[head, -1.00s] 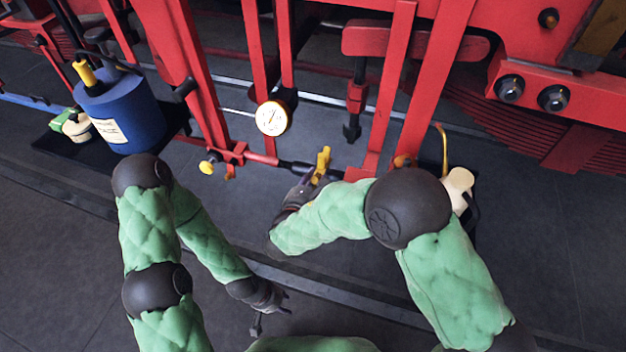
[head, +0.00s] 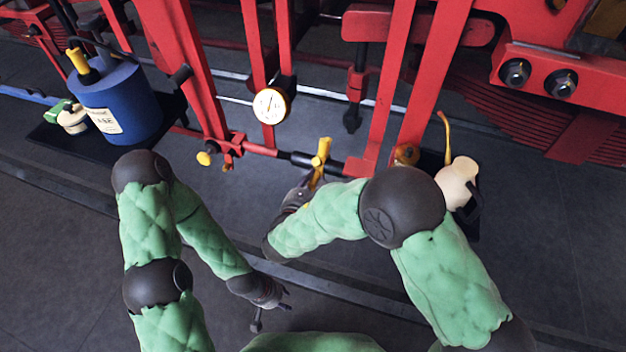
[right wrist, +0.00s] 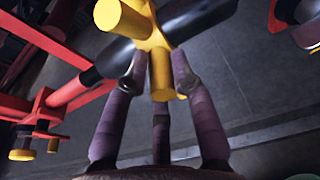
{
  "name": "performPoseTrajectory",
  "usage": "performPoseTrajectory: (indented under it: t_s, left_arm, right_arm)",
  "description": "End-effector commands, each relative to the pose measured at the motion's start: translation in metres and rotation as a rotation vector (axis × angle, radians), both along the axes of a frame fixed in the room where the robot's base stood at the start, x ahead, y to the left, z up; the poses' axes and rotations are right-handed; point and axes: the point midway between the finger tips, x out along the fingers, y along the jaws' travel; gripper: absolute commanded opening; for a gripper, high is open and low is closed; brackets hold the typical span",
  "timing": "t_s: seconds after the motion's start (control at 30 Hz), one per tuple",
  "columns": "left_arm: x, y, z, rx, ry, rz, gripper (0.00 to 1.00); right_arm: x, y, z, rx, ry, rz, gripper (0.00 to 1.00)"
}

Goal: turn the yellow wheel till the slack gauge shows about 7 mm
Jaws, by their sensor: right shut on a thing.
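The yellow wheel (head: 321,160) sits on a dark and red rod between red frame bars. In the right wrist view, its spokes (right wrist: 130,20) show up close on the black sleeve of the rod. My right gripper (head: 311,182) is shut on one yellow spoke that points toward it, with purple-grey fingers (right wrist: 155,85) around it. The slack gauge (head: 270,105), a round white dial with a pale rim, hangs above the rod to the left. Its needle stands near upright, but its figures are too small to read. My left gripper (head: 272,308) is low over the floor, away from the wheel; its jaws look apart.
A blue can (head: 118,105) stands on a dark tray at the left beside a green and white item (head: 70,117). A cream jug (head: 457,182) stands at the right. A yellow knob (head: 204,159) is at the rod's left end. The foreground floor is clear.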

Motion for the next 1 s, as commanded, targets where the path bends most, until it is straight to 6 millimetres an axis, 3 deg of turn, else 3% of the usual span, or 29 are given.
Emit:
performPoseTrajectory:
  t_s: [0.03,0.5,1.0]
  left_arm:
    - [0.000,0.000,-0.004,0.000,0.000,0.000,0.40]
    - [0.000,0.000,-0.029,0.000,0.000,0.000,0.40]
    - [0.000,0.000,-0.033,0.000,0.000,0.000,0.40]
  right_arm:
    - [-0.004,-0.003,-0.013,-0.007,0.021,-0.004,0.00]
    - [0.001,-0.006,-0.042,-0.007,0.022,-0.006,0.00]
    - [0.003,-0.007,-0.046,-0.006,0.018,-0.008,0.00]
